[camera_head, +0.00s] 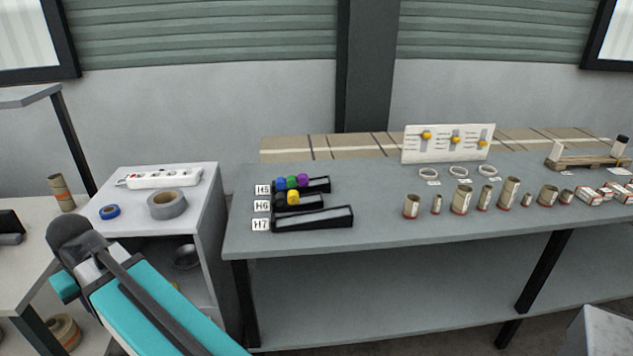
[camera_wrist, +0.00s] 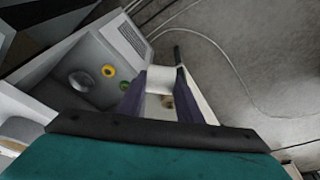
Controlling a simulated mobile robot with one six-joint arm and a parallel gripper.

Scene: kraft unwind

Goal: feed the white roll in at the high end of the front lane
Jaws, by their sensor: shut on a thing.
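In the wrist view my gripper (camera_wrist: 160,78) is shut on a white roll (camera_wrist: 159,80), which sits between the two dark fingers. The head view shows part of my arm at the lower left, but not the gripper or the roll. The front lane (camera_head: 313,217), labelled H7, is a black-sided sloping channel on the grey bench and looks empty. Its right end looks the higher one. Behind it, lane H6 (camera_head: 315,200) holds a yellow roll (camera_head: 293,197) and a black one beside it. Lane H5 (camera_head: 319,185) holds blue, green and purple rolls (camera_head: 291,181).
Several brown rolls (camera_head: 462,199) stand along the bench (camera_head: 400,222), right of the lanes. A white panel with yellow knobs (camera_head: 448,144) stands behind them. A white cabinet (camera_head: 205,190) with tape and a power strip stands left of the bench. Bench surface before the lanes is clear.

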